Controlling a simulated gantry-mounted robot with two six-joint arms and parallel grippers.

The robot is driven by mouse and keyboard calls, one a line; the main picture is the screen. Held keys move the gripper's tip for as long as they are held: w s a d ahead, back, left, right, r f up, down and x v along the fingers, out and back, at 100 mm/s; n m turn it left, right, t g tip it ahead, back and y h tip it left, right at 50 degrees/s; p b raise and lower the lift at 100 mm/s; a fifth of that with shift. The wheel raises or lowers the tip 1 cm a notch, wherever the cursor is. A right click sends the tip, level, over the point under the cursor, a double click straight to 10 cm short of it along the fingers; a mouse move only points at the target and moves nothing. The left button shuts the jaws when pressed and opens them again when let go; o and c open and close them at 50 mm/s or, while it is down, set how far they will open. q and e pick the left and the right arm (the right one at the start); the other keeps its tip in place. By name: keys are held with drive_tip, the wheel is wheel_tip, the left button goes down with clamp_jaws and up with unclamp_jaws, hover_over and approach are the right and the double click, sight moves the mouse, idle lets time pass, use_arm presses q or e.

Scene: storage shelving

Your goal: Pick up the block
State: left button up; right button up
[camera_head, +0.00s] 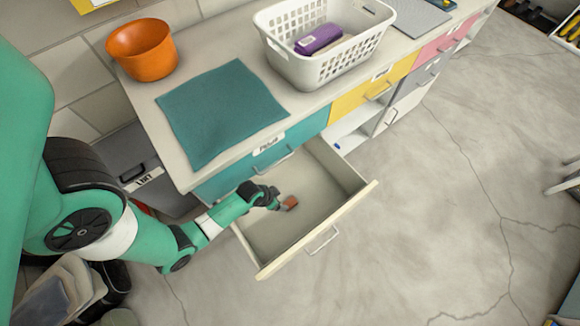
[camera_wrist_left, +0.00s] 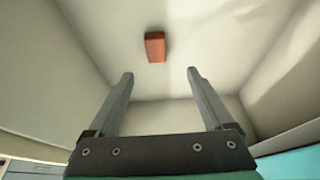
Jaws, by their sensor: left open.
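The block (camera_head: 290,202) is small and reddish-brown. It lies on the floor of an open, cream-coloured drawer (camera_head: 325,242). My left gripper (camera_head: 276,200) reaches into the drawer from the left, close to the block. In the left wrist view the block (camera_wrist_left: 155,46) lies beyond the two fingertips, roughly centred between them. The open fingers (camera_wrist_left: 160,75) hold nothing and look apart from the block. My right gripper is in neither view.
The drawer walls surround the gripper on the sides. Above is a counter (camera_head: 300,105) with a teal mat (camera_head: 220,112), an orange pot (camera_head: 143,50) and a white basket (camera_head: 300,68) holding a purple item (camera_head: 319,39). Open floor (camera_head: 450,200) lies to the right.

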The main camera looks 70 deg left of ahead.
use_arm(q)
drive_tip(key=b, duration=0.6)
hover_over(290, 203)
drive_tip(key=s, duration=0.3)
drive_tip(key=f, duration=0.6)
drive_tip(key=shift+w+f, duration=0.1)
drive_tip(key=shift+w, duration=0.15)
drive_tip(key=b+x, duration=0.2)
drive_tip(key=d+b+x, duration=0.1)
drive_tip(key=b+x, duration=0.1)
drive_tip(key=shift+w+f, duration=0.1)
drive_tip(key=shift+f, duration=0.3)
drive_tip(key=shift+w+a+f+b, duration=0.1)
drive_tip(key=shift+w+f+b, duration=0.1)
drive_tip(key=shift+b, duration=0.1)
drive_tip(key=shift+r, duration=0.15)
clamp_jaws()
